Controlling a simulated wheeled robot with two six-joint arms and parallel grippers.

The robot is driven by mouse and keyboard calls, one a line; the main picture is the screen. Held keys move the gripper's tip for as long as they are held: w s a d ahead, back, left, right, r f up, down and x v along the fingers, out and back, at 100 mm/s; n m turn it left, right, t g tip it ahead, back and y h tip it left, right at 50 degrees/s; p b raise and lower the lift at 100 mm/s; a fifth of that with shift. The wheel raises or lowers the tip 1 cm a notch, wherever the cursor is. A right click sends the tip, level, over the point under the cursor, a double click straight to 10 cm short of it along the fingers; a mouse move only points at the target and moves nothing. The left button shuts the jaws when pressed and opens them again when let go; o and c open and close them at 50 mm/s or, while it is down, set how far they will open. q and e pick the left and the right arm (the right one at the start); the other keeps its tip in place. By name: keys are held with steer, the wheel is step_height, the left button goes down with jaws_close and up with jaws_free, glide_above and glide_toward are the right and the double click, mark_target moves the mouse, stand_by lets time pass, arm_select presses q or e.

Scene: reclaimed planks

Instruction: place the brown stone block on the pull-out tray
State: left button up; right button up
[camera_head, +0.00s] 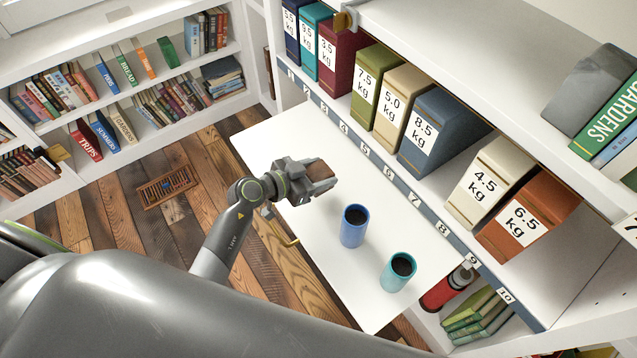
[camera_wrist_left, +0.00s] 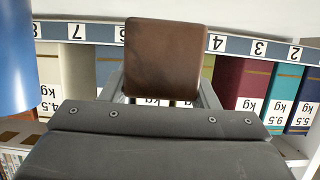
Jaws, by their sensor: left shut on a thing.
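The brown stone block (camera_head: 319,171) is held in my left gripper (camera_head: 308,178), above the white pull-out tray (camera_head: 290,145). The left wrist view shows the block's square brown face (camera_wrist_left: 165,57) between the fingers, with the tray's surface not clearly in that view. My left gripper is shut on the block. I cannot tell the exact gap between block and tray. My right gripper is not in view.
A blue cup (camera_head: 353,226) and a teal cup (camera_head: 398,272) stand on the tray, right of my left gripper. Weight-labelled boxes (camera_head: 430,130) line the shelf behind a numbered strip (camera_head: 390,181). The tray's far left part is bare.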

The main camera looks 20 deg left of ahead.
mark_target(319, 180)
arm_select(q)
step_height(319, 180, down, 3)
steer(key=shift+f+b, duration=0.2)
steer(key=shift+b, duration=0.6)
steer(key=o, duration=1.4)
steer(key=shift+f, duration=0.1)
